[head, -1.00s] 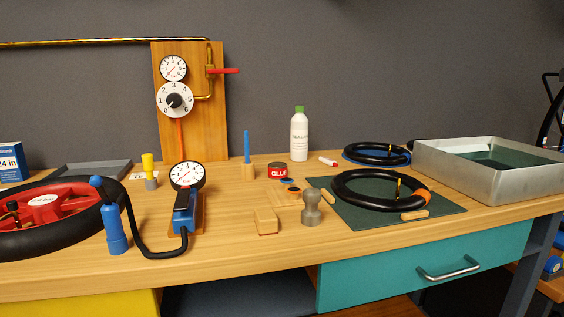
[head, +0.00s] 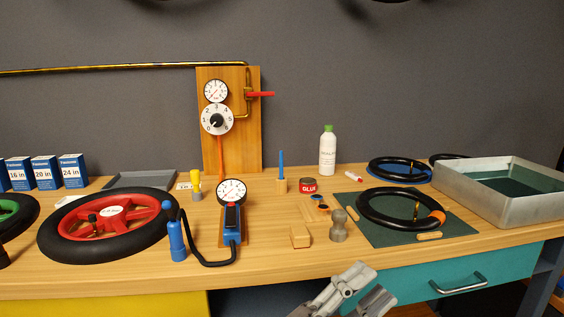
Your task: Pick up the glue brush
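A thin upright blue handle (head: 281,163), which looks like the glue brush, stands in a small wooden block (head: 280,186) on the bench. Its lower end is hidden in the block. The red glue can (head: 308,186) sits just right of it. My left gripper (head: 374,285) shows at the bottom of the head view, in front of the bench edge. Its two grey fingers are apart with nothing between them. It is well nearer to me than the blue handle and to its right. My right gripper is not in view.
A gauge pump (head: 231,215) and red wheel (head: 75,236) stand left. A grey stamp-like piece (head: 339,228) and wooden block (head: 300,237) lie in front of the can. A green mat (head: 380,236) with a black tube and a metal tank (head: 478,200) are right.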

